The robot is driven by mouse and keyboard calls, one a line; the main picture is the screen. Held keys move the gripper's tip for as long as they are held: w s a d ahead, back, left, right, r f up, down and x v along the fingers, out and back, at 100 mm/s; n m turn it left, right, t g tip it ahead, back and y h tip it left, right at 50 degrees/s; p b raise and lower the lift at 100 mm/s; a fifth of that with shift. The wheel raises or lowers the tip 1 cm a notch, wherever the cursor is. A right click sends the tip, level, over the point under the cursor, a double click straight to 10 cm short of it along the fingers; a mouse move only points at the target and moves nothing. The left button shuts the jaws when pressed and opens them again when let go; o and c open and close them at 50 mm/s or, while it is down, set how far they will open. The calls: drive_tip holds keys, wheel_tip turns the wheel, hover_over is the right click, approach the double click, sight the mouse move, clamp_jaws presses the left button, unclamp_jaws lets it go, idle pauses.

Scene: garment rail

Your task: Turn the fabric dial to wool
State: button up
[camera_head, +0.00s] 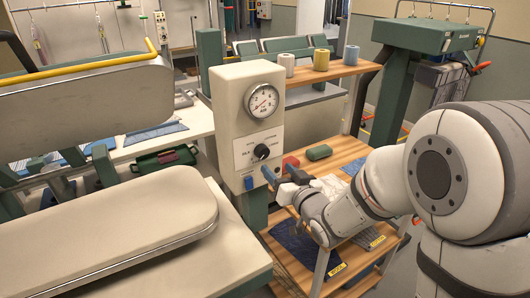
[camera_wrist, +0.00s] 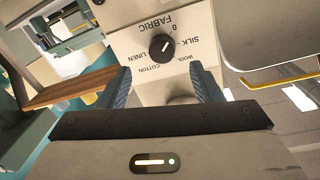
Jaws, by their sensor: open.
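The fabric dial (camera_head: 261,151) is a round black knob on the white label plate of the cream control box (camera_head: 226,112). In the wrist view the dial (camera_wrist: 162,48) appears upside down, among the words FABRIC, SILK, WOOL, COTTON and LINEN and a 0. A small white mark shows on the knob, seemingly towards the 0 and SILK side; its exact setting is hard to read. My gripper (camera_wrist: 165,84) is open, with blue ridged fingers apart and nothing between them. In the head view my gripper (camera_head: 274,178) is just below and right of the dial, apart from it.
A pressure gauge (camera_head: 261,101) sits above the dial. A padded press board (camera_head: 125,232) lies left of the box. Wooden shelves (camera_head: 335,150) to the right hold a green roll (camera_head: 319,152) and a red block (camera_head: 290,163), close to my arm. Thread spools (camera_head: 321,59) stand on the upper shelf.

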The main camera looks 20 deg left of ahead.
sight(264, 155)
drive_tip(key=p+x, duration=0.2)
drive_tip(key=x, duration=0.5)
drive_tip(key=shift+w+a+r, duration=0.1)
drive_tip(key=shift+w+a, duration=0.15)
drive_tip(key=shift+a, duration=0.15)
drive_tip(key=c, duration=0.9)
drive_tip(key=shift+s+a, duration=0.1)
drive_tip(key=shift+a, duration=0.1)
drive_tip(key=shift+c, duration=0.5)
drive_tip(key=shift+d, duration=0.2)
